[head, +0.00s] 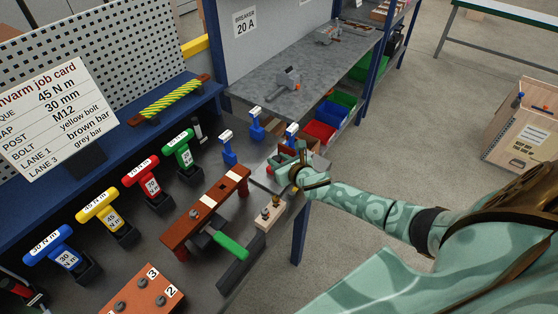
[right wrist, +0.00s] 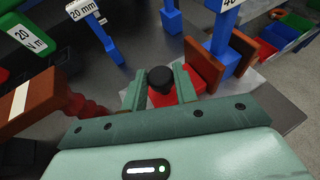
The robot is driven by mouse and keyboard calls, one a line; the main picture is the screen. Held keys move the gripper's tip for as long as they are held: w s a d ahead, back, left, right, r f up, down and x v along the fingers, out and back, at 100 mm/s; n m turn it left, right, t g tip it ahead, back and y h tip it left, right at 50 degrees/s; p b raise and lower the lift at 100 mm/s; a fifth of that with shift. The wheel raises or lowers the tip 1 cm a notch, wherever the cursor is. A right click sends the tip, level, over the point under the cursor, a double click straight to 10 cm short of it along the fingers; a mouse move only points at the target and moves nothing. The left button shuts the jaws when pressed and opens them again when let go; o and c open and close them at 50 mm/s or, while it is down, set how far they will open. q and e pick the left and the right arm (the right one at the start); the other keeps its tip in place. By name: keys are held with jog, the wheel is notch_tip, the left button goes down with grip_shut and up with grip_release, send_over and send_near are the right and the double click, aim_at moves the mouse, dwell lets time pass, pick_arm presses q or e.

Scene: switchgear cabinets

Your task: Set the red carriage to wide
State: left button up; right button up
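The red carriage (right wrist: 187,88) shows in the right wrist view, partly covered by my fingers, with a black knob (right wrist: 160,80) on it. My right gripper (right wrist: 160,84) has one finger on each side of the knob, close against it, and looks shut on it. In the head view my right gripper (head: 287,172) is at the right end of the bench and hides most of the carriage. Blue posts carry width labels: a "20 mm" label (right wrist: 82,9) and one beginning with "40" (right wrist: 228,2). My left gripper is not in view.
Brown-red blocks (right wrist: 204,65) stand beside a blue post close to my right gripper. Several coloured torque tools stand along the bench.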

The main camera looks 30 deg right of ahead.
grip_shut()
jog(key=shift+s+a+p, duration=0.25)
jog(key=shift+a, duration=0.4)
jog(key=shift+s+a+p, duration=0.2)
jog(key=shift+s+a, duration=0.05)
jog(key=shift+a, duration=0.4)
jog(key=o, duration=0.9)
grip_release()
jog(key=shift+c, duration=0.2)
